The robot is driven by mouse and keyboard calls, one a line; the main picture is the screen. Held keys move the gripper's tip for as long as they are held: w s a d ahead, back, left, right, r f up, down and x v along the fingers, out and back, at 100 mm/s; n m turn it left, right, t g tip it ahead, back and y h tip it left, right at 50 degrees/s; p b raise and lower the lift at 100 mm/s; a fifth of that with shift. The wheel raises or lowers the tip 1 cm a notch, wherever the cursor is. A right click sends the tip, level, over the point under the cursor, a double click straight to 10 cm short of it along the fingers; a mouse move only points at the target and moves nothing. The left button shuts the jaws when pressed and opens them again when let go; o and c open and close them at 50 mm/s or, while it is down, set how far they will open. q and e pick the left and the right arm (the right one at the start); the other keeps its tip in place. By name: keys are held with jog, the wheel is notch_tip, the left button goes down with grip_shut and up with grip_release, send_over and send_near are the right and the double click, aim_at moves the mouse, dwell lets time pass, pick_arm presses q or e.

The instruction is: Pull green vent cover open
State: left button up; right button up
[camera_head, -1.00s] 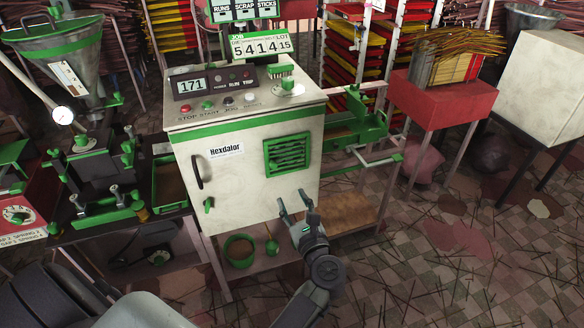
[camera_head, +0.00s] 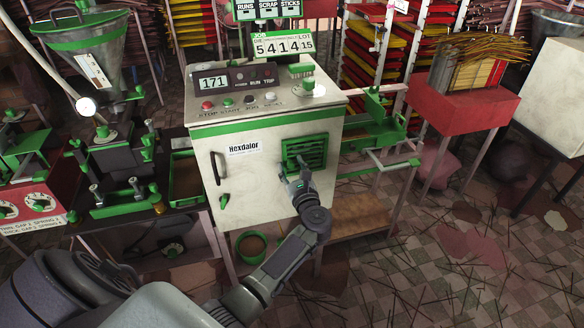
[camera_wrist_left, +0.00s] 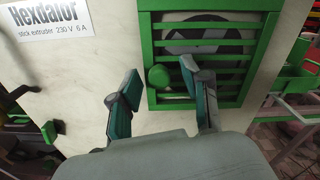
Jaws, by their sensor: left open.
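The green vent cover (camera_head: 316,152) is a slatted square on the front of the white Hexdalor machine (camera_head: 262,182). It lies flat against the front panel and looks shut. In the left wrist view the cover (camera_wrist_left: 147,45) shows a round green knob (camera_wrist_left: 159,76) near its left edge, with a grey fan behind the slats. My left gripper (camera_head: 293,164) is at the cover's lower left and hides part of it. In the wrist view its open fingers (camera_wrist_left: 160,70) stand on either side of the knob, with a gap to it visible on both sides. My right gripper is not in view.
The machine's black door handle (camera_head: 215,168) and a green latch (camera_head: 223,201) are left of the cover. A green extruder outlet (camera_head: 380,130) sticks out on the right.

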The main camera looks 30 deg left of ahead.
pick_arm(q)
grip_shut()
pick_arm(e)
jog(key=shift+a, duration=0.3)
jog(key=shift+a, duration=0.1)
